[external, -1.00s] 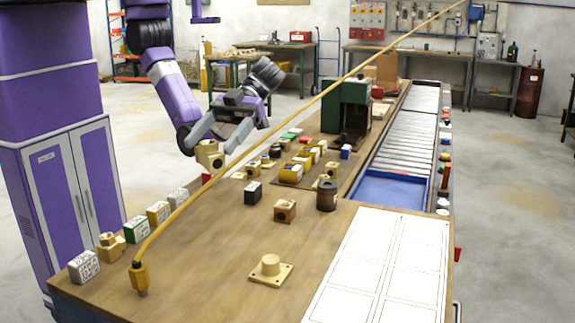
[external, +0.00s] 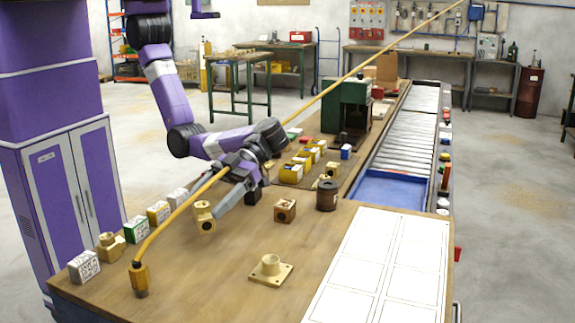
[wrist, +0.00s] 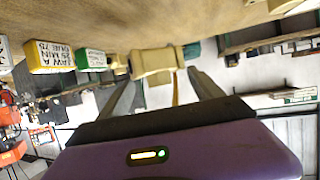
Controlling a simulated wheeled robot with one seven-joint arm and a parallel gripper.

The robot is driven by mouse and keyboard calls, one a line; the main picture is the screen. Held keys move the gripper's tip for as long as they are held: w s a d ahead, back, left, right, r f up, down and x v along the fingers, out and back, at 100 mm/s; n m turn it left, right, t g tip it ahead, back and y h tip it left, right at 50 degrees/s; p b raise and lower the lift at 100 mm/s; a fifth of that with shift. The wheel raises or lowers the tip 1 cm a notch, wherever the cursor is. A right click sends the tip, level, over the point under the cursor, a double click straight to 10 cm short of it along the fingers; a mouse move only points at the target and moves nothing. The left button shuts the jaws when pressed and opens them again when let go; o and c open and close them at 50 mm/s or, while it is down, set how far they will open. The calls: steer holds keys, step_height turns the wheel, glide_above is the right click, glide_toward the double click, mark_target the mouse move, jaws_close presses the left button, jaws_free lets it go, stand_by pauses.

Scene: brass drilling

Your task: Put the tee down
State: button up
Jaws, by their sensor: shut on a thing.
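The tee (external: 204,217), a brass-coloured fitting with a dark round opening facing the camera, is held low over the left part of the wooden bench (external: 190,285). My gripper (external: 210,214) is shut on it, with one finger along its right side. In the wrist view the tee (wrist: 156,64) sits between the two finger ends (wrist: 158,78), with the bench surface (wrist: 180,22) at the top of that picture. I cannot tell whether the tee touches the bench.
Labelled boxes (external: 85,266) and another brass fitting (external: 111,246) line the left edge. A brown block (external: 285,210), a dark cylinder (external: 327,195) and a flanged brass piece (external: 270,271) stand right. Bench between is clear.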

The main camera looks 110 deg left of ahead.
mark_target(210, 223)
steer(key=shift+f, duration=2.65)
steer(key=shift+f, duration=0.15)
steer(key=o, duration=2.1)
steer(key=shift+w+a+r, duration=0.1)
steer(key=shift+a+r, duration=0.1)
steer(key=b+v, duration=0.1)
steer(key=v, duration=1)
steer(key=shift+a+r+b, duration=0.1)
steer(key=shift+a+b, duration=0.2)
steer(key=shift+b, duration=0.1)
steer(key=shift+d, duration=0.1)
